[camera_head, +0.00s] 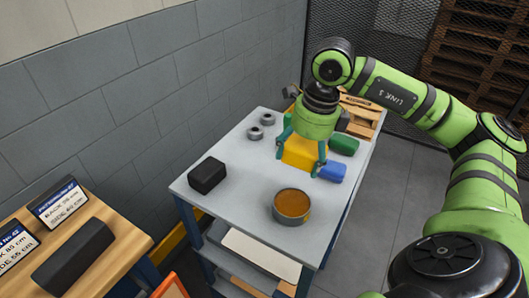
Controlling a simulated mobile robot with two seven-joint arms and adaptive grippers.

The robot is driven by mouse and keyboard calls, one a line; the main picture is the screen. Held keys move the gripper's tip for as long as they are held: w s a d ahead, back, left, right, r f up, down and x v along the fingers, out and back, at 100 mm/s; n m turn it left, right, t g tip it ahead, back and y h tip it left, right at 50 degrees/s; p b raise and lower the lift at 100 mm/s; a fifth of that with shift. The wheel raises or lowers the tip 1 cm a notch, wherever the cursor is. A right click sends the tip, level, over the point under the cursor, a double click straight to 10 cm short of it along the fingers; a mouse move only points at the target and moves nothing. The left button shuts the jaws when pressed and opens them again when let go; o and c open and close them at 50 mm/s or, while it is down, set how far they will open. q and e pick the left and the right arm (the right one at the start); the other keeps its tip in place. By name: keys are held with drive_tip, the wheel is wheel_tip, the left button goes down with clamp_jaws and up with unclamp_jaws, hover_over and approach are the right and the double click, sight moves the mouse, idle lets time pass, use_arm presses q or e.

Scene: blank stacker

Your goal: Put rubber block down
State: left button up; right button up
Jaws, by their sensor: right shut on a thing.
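My right gripper (304,154) is over the far part of the grey table and points down. Its teal fingers are shut on a yellow block (299,151), one on each side. I cannot tell whether the block touches the tabletop. A black block (207,175) with rounded edges lies at the table's near left corner, apart from the gripper. The pictures do not show which block is rubber. My left gripper is not in view.
The grey table (245,178) also bears a round tin with an orange-brown top (291,205), blue (332,172) and green (344,145) pieces beside the gripper, and two grey rings (255,133). A wooden bench (125,240) with signs and a dark bar stands lower left.

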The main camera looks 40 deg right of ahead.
drive_tip(key=shift+w+a, duration=0.2)
drive_tip(key=shift+w, duration=0.1)
drive_tip(key=p, duration=0.3)
approach(250, 189)
drive_tip(key=s+d, duration=0.2)
drive_tip(key=s, duration=0.1)
drive_tip(key=w, duration=0.1)
drive_tip(key=w+a, duration=0.1)
drive_tip(key=w+f+p, duration=0.1)
drive_tip(key=shift+a+f, duration=0.1)
drive_tip(key=shift+a, duration=0.15)
drive_tip(key=shift+w+a+f, duration=0.35)
drive_tip(key=shift+w+f, duration=0.05)
drive_tip(key=shift+f, duration=0.1)
drive_tip(key=shift+f+p, duration=0.35)
drive_tip(key=shift+f, duration=0.05)
wheel_tip(250, 189, down, 2)
drive_tip(key=shift+f+p, duration=0.2)
drive_tip(key=shift+p, duration=0.25)
drive_tip(key=shift+f, duration=0.55)
drive_tip(key=o, duration=1.3)
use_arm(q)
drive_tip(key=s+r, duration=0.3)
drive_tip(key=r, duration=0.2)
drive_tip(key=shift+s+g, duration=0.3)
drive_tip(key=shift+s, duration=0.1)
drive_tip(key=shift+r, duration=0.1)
